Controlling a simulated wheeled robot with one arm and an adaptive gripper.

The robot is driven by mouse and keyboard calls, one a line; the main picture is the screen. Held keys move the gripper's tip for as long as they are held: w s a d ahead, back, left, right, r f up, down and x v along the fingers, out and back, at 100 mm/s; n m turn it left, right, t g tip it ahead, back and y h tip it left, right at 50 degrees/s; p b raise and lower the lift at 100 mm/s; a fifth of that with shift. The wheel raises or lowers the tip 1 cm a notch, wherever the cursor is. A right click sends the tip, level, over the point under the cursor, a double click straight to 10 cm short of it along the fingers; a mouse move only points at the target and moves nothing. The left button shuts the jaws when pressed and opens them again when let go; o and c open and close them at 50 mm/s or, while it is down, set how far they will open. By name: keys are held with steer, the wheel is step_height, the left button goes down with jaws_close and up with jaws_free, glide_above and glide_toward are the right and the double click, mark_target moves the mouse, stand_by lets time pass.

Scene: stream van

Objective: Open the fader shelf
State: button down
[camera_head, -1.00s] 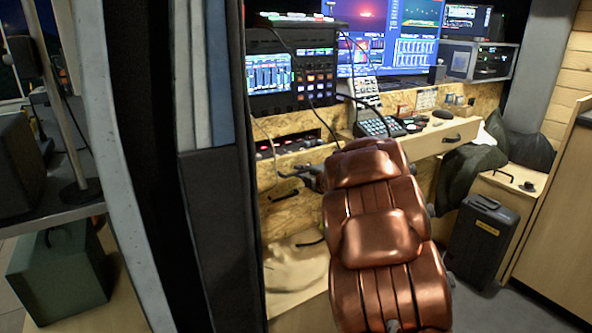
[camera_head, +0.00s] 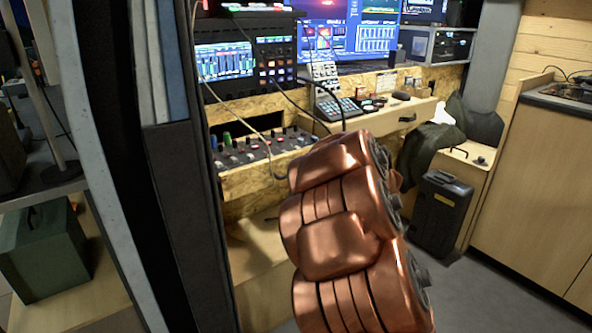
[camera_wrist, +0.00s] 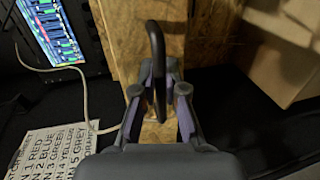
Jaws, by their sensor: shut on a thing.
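The fader shelf (camera_head: 240,183) is a wood-board drawer below the left mixing console, and it stands pulled out. Its rows of knobs and coloured faders (camera_head: 240,152) show in the head view. In the wrist view, my gripper (camera_wrist: 158,88) is shut on a black bar handle (camera_wrist: 156,40), which stands in front of a chipboard panel (camera_wrist: 178,38). The handle runs between the two fingers. In the head view my copper-coloured arm hides the gripper and the right part of the shelf front.
A dark partition (camera_head: 185,210) stands close on the left. A wooden desk (camera_head: 385,122) with a keypad is to the right of the shelf. A black case (camera_head: 440,215) stands on the floor at right. A cable (camera_head: 232,112) hangs over the shelf. Grey floor is free at front right.

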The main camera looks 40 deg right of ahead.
steer(key=shift+s+d+f, duration=0.1)
steer(key=shift+d, duration=0.05)
steer(key=c, duration=1.2)
jaws_free()
steer(key=shift+a, duration=0.2)
steer(key=v, duration=1.1)
steer(key=shift+s, duration=0.35)
steer(key=shift+r, duration=0.25)
